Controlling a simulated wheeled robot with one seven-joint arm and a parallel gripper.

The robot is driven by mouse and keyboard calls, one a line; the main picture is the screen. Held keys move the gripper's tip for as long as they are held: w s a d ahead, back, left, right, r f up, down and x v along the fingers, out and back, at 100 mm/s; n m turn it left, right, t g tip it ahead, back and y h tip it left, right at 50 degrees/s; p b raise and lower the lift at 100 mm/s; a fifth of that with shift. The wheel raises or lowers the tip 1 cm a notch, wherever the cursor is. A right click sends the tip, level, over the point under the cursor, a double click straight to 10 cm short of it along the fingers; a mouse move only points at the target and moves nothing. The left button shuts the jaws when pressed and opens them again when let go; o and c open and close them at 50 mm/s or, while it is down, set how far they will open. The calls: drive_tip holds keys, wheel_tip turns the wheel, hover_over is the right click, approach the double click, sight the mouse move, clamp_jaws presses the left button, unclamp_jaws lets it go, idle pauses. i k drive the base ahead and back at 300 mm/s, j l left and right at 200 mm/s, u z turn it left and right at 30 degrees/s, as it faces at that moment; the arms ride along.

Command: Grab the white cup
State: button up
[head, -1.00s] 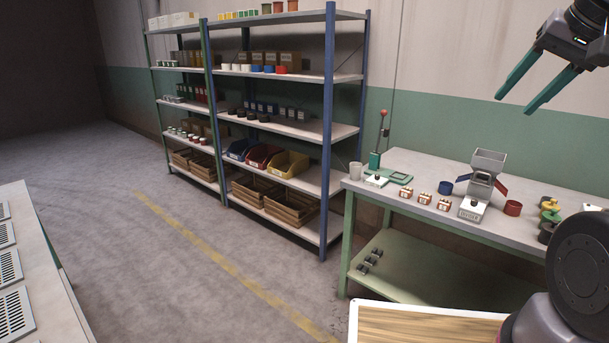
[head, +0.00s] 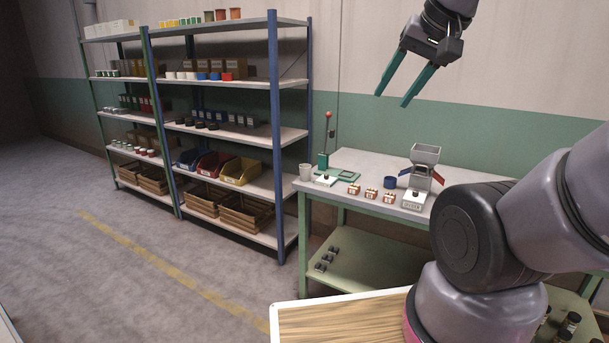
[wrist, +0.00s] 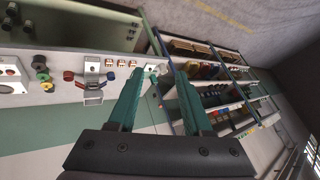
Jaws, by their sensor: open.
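A white cup (head: 305,172) stands upright at the left end of the green-legged workbench (head: 385,160) in the head view. It is beside the green lever press (head: 323,150). My gripper (head: 391,100) is high in the air, up and to the right of the cup, with its two teal fingers spread and nothing between them. In the wrist view my open gripper (wrist: 158,78) has the bench end and shelf beyond its fingers.
A shelf rack (head: 273,140) with several bins and small cups stands left of the bench. Open floor (head: 130,270) lies in front of the rack.

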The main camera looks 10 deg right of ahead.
sight(306, 169)
drive_tip(key=i+u, duration=0.25)
drive_tip(key=i, duration=0.35)
drive_tip(key=i+l+u, duration=0.2)
drive_tip(key=i, duration=0.4)
